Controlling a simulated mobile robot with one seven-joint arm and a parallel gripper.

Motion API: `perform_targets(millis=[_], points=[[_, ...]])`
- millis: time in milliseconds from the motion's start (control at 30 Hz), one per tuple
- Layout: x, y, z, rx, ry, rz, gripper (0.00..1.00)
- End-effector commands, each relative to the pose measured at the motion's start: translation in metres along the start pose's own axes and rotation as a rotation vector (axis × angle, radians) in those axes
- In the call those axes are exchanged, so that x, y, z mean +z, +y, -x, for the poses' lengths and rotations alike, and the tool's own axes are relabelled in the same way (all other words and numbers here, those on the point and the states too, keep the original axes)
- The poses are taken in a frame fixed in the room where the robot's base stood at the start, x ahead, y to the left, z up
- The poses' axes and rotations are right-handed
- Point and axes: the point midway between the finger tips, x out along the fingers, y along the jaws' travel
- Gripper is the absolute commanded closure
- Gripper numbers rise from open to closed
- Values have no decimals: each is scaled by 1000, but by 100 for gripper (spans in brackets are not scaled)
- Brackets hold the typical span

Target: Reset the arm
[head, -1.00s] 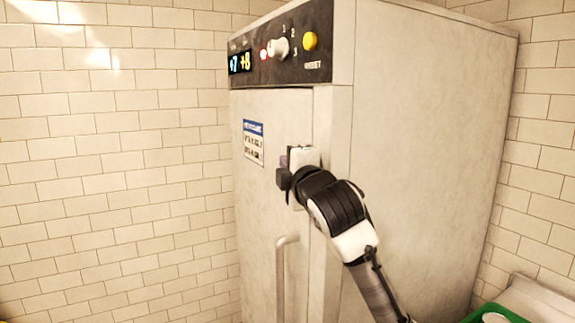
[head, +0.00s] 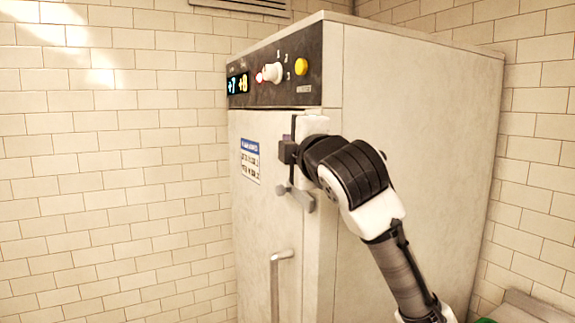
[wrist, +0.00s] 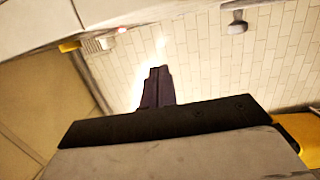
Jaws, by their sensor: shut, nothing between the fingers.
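My gripper (head: 287,152) is raised in front of the tall pale cabinet (head: 415,150), near the upper part of its door and below the control panel. In the wrist view, its dark fingers (wrist: 156,88) are together with nothing between them. Tiled wall shows beyond their tips. My arm bends up from the lower right across the cabinet's side and hides part of the door edge. In the head view the fingertips are small and partly hidden by the wrist. I cannot tell there whether the gripper touches the door.
The dark panel has a lit display (head: 237,83), a white knob (head: 272,72) and a yellow button (head: 301,66). A blue-and-white label (head: 250,160) is on the door, above a vertical handle (head: 275,285). Open space lies left of the cabinet, before the tiled wall (head: 110,190).

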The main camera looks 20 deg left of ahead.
Motion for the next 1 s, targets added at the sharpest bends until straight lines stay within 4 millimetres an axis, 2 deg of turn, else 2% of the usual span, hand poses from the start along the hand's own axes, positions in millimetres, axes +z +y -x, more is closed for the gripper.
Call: perform_targets(millis=[200, 667, 733, 867, 1000], points=[[-1, 10, 8, -1, 0, 0, 100], [-1, 10, 7, 0, 1, -1, 100], [-7, 8, 5, 15, 16, -16, 100], [-41, 1, -3, 112, 107, -124, 100], [-111, -9, 0, 297, 309, -356, 100]])
